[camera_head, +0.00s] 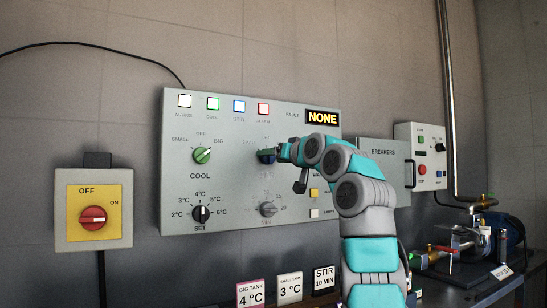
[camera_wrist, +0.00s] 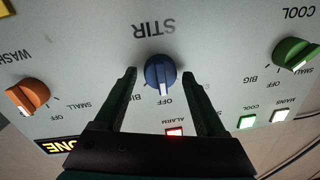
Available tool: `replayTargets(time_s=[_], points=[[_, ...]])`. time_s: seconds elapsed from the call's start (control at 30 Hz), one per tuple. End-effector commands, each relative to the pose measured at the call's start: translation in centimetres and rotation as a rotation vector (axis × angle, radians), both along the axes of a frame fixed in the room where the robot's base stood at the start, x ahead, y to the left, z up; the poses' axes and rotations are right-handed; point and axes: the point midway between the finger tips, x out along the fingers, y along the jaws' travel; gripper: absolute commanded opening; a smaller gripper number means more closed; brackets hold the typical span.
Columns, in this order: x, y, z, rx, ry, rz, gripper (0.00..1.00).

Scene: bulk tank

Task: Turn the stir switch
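The blue stir switch (camera_wrist: 158,70) is a round knob with a white pointer line, under the word STIR in the upside-down wrist view. Its pointer lies toward the OFF mark. My gripper (camera_wrist: 159,76) is open, with one dark finger on each side of the knob. A gap shows between each finger and the knob. In the head view the knob (camera_head: 265,158) is partly hidden by my gripper (camera_head: 278,152), which is at the control panel (camera_head: 230,190).
The green cool knob (camera_wrist: 294,53) and the orange wash knob (camera_wrist: 27,95) flank the stir switch in the wrist view. A yellow box with a red rotary switch (camera_head: 93,218) is at the left. A breakers box (camera_head: 384,158) stands right of the panel.

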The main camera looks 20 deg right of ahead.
Motion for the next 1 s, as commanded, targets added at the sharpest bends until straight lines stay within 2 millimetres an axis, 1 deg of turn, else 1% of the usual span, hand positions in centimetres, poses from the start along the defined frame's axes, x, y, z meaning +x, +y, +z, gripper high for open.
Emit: replayTargets(time_s=[0.03, 0.07, 0.6, 0.63, 1.0], points=[[0.00, 0.01, -0.01, 0.000, 0.000, 0.000, 0.66], [0.00, 0.02, 0.00, 0.000, 0.000, 0.000, 0.63], [0.00, 0.02, -0.01, 0.000, 0.001, 0.000, 0.02], [0.00, 0.01, -0.02, 0.000, 0.001, 0.000, 0.00], [0.01, 0.25, -0.04, 0.043, 0.001, 0.002, 0.00]])
